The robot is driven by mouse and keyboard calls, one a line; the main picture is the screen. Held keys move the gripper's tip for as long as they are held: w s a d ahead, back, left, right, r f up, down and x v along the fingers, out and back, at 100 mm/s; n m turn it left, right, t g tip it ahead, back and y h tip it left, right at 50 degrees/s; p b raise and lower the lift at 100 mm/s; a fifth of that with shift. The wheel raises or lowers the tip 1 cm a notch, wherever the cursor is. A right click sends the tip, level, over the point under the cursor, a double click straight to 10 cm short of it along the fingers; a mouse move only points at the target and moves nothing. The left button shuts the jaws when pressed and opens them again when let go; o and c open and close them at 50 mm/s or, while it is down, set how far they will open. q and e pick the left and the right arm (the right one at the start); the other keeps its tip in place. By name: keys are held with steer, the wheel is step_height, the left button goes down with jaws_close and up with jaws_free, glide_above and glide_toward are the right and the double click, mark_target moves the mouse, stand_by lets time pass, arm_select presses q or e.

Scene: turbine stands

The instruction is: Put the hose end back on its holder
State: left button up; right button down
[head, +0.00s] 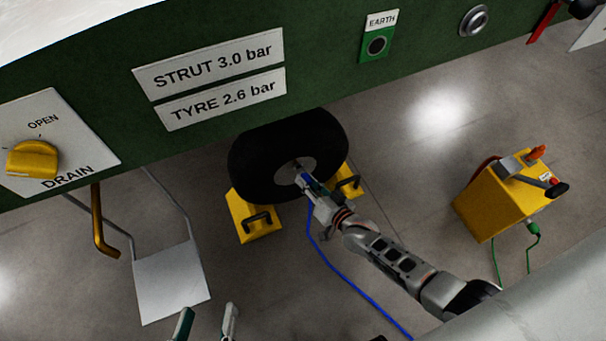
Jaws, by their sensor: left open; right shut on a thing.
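My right gripper (305,182) reaches in from the lower right and is shut on the hose end (308,179), of which a small blue part shows. The hose end is at the hub of the black wheel (250,165); I cannot tell whether it touches the valve there. The blue hose (347,277) hangs from the gripper and runs down to the bottom edge. My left gripper (207,316) is open and empty at the bottom edge, below the pale tray; only its fingertips show. I cannot make out the hose end's holder.
Yellow chocks (250,222) stand at the wheel. A yellow cart (495,203) with a green cable stands at right. The green panel (320,50) crosses the top. Floor between wheel and cart is clear.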

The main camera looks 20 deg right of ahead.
arm_select(q)
steer(key=shift+w+r+p, duration=0.4)
steer(key=shift+r+p, duration=0.05)
steer(key=shift+r, duration=0.4)
arm_select(e)
steer(key=s, duration=0.3)
